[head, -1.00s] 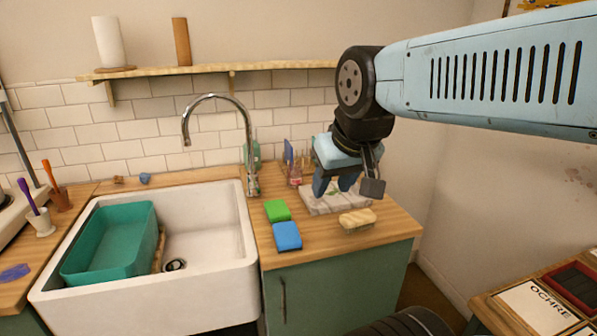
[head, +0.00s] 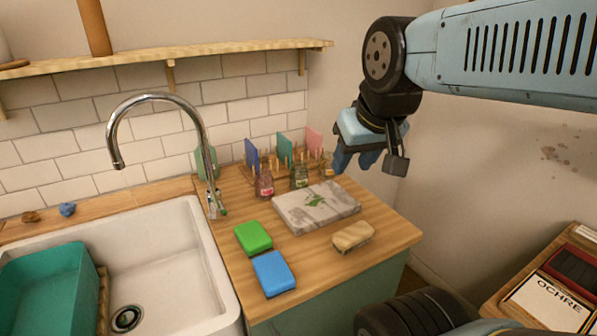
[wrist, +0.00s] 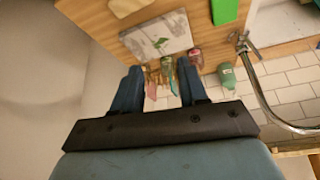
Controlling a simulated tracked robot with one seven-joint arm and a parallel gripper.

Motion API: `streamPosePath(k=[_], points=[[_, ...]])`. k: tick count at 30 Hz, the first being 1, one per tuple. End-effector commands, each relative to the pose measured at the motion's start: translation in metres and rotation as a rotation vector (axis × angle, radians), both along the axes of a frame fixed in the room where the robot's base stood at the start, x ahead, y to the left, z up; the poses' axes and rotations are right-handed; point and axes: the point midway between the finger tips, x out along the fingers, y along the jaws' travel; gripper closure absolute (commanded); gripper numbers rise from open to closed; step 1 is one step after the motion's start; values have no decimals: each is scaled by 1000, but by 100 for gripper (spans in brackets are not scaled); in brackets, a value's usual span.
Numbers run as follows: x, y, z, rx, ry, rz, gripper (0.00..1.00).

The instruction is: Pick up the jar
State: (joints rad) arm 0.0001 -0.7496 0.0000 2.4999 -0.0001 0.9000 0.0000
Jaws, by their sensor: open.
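Small glass jars stand at the back of the wooden counter. One is pinkish (head: 265,186) with a label, and one is dark green (head: 299,178) to its right. They also show in the wrist view, the green jar (wrist: 168,62) roughly between my fingers' lines and the pink jar (wrist: 196,56) to its right. The pictures do not show which one the task means. My gripper (head: 356,164) is open and empty, in the air to the right of the jars. In the wrist view its two fingers (wrist: 158,76) are spread wide.
A rack with coloured cards (head: 284,148) stands behind the jars. A marble slab (head: 314,207) lies in front of them. A green sponge (head: 253,238), a blue sponge (head: 273,273) and a brush (head: 352,236) lie nearer. A tap (head: 205,150) and sink (head: 190,255) are left.

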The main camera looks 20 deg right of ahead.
Motion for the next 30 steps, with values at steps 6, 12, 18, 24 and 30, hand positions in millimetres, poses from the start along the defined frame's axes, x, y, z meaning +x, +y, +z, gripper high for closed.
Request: streamPosePath(k=[6,12,18,24,30], points=[[0,0,0,0,0,0,57],[4,0,0,-26,11,23,40],[25,-15,-6,-174,81,159,21],[58,-18,-13,-378,180,369,8],[93,-17,-22,-567,279,592,8]])
